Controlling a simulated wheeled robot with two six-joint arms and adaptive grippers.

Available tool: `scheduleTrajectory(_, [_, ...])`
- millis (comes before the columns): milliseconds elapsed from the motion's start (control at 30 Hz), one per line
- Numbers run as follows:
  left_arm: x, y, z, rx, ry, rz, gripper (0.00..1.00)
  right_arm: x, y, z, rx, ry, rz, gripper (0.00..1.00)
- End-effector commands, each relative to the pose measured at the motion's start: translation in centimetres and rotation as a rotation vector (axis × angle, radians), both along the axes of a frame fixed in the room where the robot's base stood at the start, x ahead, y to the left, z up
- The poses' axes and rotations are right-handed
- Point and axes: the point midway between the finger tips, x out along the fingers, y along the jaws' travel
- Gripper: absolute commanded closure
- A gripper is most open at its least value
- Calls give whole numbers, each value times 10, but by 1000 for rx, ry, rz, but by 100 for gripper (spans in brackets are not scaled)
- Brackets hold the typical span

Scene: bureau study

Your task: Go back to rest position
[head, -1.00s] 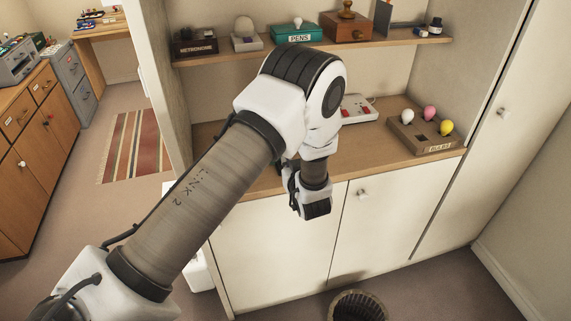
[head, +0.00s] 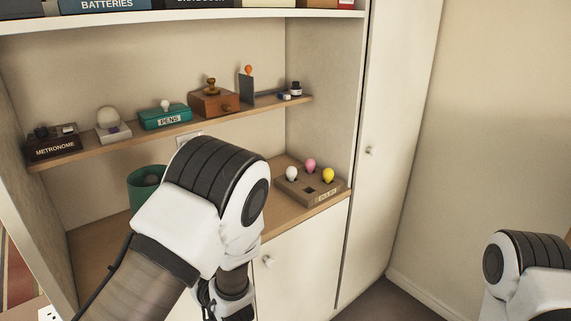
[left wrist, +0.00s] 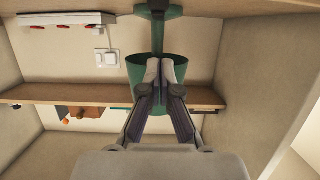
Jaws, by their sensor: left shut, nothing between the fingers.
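My left gripper shows in the left wrist view (left wrist: 160,68), its two grey fingers closed together with nothing between them. It is in front of a green lamp-like object (left wrist: 178,68), which hides partly behind the fingers; I cannot tell the gap. In the head view my left arm comes in from the lower left in front of the cabinet, and its fingers are largely hidden at the bottom edge. My right arm shows at the lower right, bent, but its gripper is out of the picture.
The green lamp-like object (head: 143,180) stands on the lower shelf (head: 322,203), beside my arm. A bulb box (head: 322,193) sits at that shelf's right. The upper shelf (head: 90,149) holds a metronome box (head: 52,148), a pens box (head: 165,117) and a wooden box (head: 213,102).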

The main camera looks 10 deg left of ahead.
Motion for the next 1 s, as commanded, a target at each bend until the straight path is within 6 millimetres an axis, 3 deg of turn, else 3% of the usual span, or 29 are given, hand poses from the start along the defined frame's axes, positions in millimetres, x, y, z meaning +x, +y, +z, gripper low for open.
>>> scheduleTrajectory(67, [-12,8,-23,-12,45,21,100,0,0,0,0,0,0,60])
scheduleTrajectory(167, [-50,28,-73,-38,183,41,100,0,0,0,0,0,0,60])
scheduleTrajectory(267, [-108,33,-142,-125,435,-63,100,0,0,0,0,0,0,60])
scheduleTrajectory(300, [-135,28,-166,-176,543,-124,100,0,0,0,0,0,0,60])
scheduleTrajectory(400, [-207,3,-210,-332,803,-297,100,0,0,0,0,0,0,60])
scheduleTrajectory(500, [-267,-31,-224,-477,1002,-481,100,0,0,0,0,0,0,60])
scheduleTrajectory(600, [-298,-59,-221,-557,1122,-644,100,0,0,0,0,0,0,60])
scheduleTrajectory(700, [-307,-69,-220,-582,1167,-711,100,0,0,0,0,0,0,60])
scheduleTrajectory(1000, [-307,-68,-220,-581,1171,-708,100,0,0,0,0,0,0,60])
